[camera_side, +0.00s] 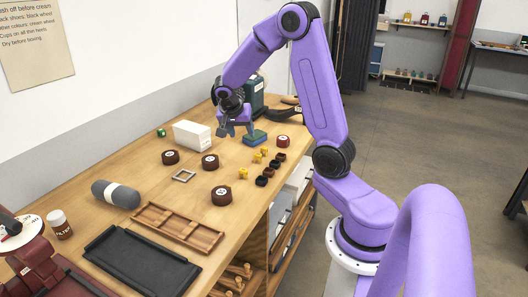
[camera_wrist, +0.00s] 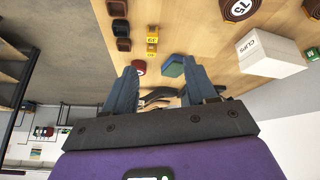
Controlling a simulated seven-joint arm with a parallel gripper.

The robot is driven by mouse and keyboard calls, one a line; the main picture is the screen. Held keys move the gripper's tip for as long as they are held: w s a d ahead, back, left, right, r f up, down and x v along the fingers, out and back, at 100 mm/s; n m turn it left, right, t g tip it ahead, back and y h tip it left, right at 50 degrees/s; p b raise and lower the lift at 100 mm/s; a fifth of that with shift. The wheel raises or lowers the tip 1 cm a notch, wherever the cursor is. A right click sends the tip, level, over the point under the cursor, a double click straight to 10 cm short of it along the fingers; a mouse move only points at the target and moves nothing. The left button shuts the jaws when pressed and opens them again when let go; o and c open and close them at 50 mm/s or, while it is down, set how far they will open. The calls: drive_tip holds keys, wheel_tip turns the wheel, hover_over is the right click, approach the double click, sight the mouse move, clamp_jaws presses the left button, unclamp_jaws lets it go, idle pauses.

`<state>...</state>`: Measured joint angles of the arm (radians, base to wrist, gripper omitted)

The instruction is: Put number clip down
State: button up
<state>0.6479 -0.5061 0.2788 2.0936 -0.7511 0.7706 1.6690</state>
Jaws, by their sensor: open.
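Several small yellow number clips (camera_side: 257,157) lie on the wooden bench, right of the middle in the side view. In the wrist view one yellow clip (camera_wrist: 152,39) bears a number that looks like 19, with another yellow piece just below it. My gripper (camera_side: 236,130) is above the bench near the white box. In the wrist view my gripper (camera_wrist: 161,72) has its two blue fingers spread wide, with nothing held between them. No clip touches the fingers.
A white box marked CLIPS (camera_wrist: 272,50) stands beside brown numbered discs (camera_side: 210,161). A blue-green block (camera_side: 255,137), a red round tin (camera_side: 283,141) and dark cups (camera_side: 268,172) are nearby. A wooden tray (camera_side: 178,226) and black tray (camera_side: 140,262) lie at the front.

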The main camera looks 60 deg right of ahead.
drive_tip(key=d+f+m, duration=0.1)
drive_tip(key=d+m, duration=0.3)
drive_tip(key=d, duration=0.2)
approach(264, 147)
drive_tip(key=shift+g+h, duration=0.3)
drive_tip(key=shift+g, duration=0.1)
drive_tip(key=f, duration=0.2)
drive_tip(key=d+f, duration=0.1)
drive_tip(key=f, duration=0.1)
drive_tip(key=shift+w+d+f, duration=0.15)
drive_tip(key=shift+d+f, duration=0.05)
drive_tip(key=shift+f, duration=0.1)
drive_tip(key=shift+d+x, duration=0.25)
drive_tip(key=shift+x, duration=2.45)
drive_tip(key=shift+w+r, duration=0.15)
drive_tip(key=c, duration=1)
